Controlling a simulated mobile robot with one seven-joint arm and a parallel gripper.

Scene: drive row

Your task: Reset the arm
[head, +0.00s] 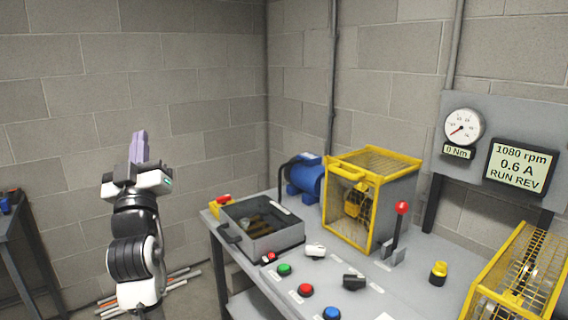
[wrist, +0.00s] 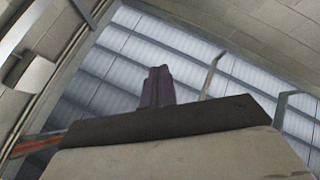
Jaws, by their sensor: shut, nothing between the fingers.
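My arm stands nearly upright at the left of the bench in the head view, apart from everything on it. My gripper (head: 139,146) points up, with its purple fingers together and nothing between them. In the wrist view the closed fingers (wrist: 158,87) show against the ceiling.
A display (head: 520,167) reads 1080 rpm, 0.6 A, RUN REV. Another table (head: 12,225) stands far left; rods lie on the floor.

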